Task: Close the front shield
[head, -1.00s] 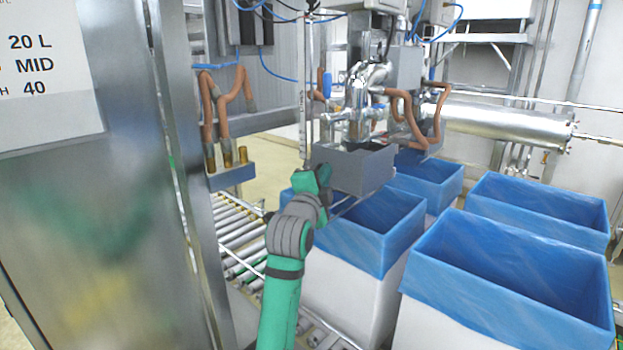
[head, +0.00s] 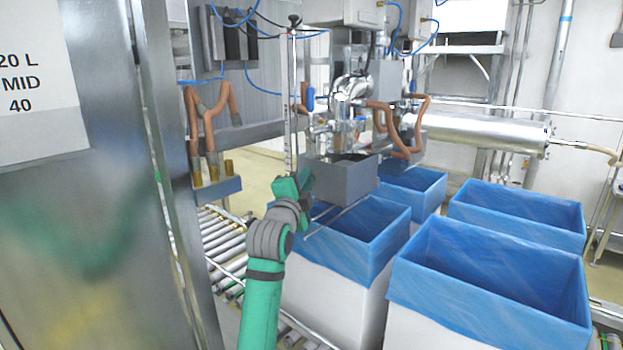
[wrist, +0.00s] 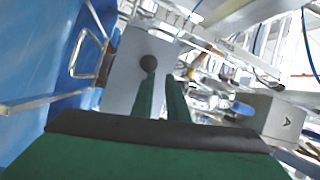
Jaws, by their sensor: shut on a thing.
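A grey box-shaped housing (head: 340,182) hangs under the filling machine, above the far end of a blue-lined box. I cannot tell for sure which part is the front shield. The wrist view shows a flat grey panel (wrist: 135,75) with a dark round knob (wrist: 148,61) on it. My gripper (head: 294,184) is at the left side of the housing in the head view. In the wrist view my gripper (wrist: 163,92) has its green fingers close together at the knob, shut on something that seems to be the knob. The actual contact is hidden.
Open blue-lined boxes (head: 480,275) stand at the front and right. Thin metal bars (head: 336,217) cross above the nearest liner. A roller conveyor (head: 222,240) lies left of my arm. A large steel panel (head: 110,200) blocks the left. Hoses (head: 207,120) hang behind.

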